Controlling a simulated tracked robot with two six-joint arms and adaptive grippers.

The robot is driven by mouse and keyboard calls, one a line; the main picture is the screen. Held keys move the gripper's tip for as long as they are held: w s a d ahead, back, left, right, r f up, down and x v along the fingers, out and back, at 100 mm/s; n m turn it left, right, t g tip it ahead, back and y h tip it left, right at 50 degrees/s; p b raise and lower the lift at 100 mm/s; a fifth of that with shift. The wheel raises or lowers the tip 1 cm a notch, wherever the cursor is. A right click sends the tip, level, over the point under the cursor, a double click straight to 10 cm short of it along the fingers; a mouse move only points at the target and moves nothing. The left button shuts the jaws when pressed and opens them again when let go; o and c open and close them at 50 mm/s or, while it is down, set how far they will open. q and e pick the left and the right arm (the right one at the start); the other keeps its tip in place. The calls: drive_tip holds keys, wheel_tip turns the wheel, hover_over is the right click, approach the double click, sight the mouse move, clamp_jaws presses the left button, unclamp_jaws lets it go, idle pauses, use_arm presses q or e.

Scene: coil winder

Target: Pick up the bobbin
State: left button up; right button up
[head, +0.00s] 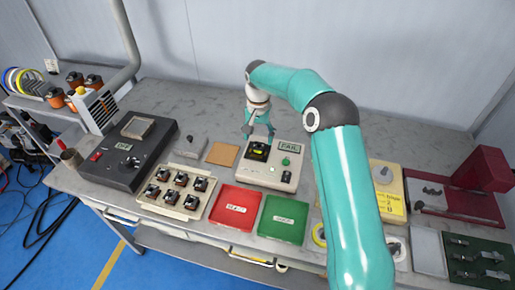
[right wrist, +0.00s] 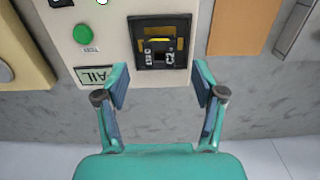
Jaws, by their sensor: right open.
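A bobbin with yellow on it (head: 257,150) sits in the black nest of the off-white tester (head: 272,179), whose display reads FAIL. In the right wrist view the bobbin (right wrist: 160,42) shows yellow and dark parts inside the square black nest (right wrist: 160,68). My right gripper (head: 258,134) is open and empty, just behind and above the nest. In the right wrist view its two fingertips (right wrist: 160,82) stand apart on either side of the nest's near edge. They do not visibly touch the bobbin. My left gripper is not in view.
A beige tray (head: 168,209) with several wound parts stands left. A red tray (head: 236,208) and green tray (head: 283,220) lie in front of the tester. A brown pad (head: 222,154) lies left of it. A dark machine (head: 105,166) stands farther left. Bare bench lies behind.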

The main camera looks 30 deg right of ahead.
sight(259, 146)
wheel_tip(259, 146, down, 4)
drive_tip(key=shift+f+p, duration=0.15)
drive_tip(key=shift+p, duration=0.65)
drive_tip(key=shift+f, duration=0.35)
drive_tip(key=shift+c, duration=0.4)
drive_tip(key=c, duration=1.2)
drive_tip(key=shift+r, duration=0.1)
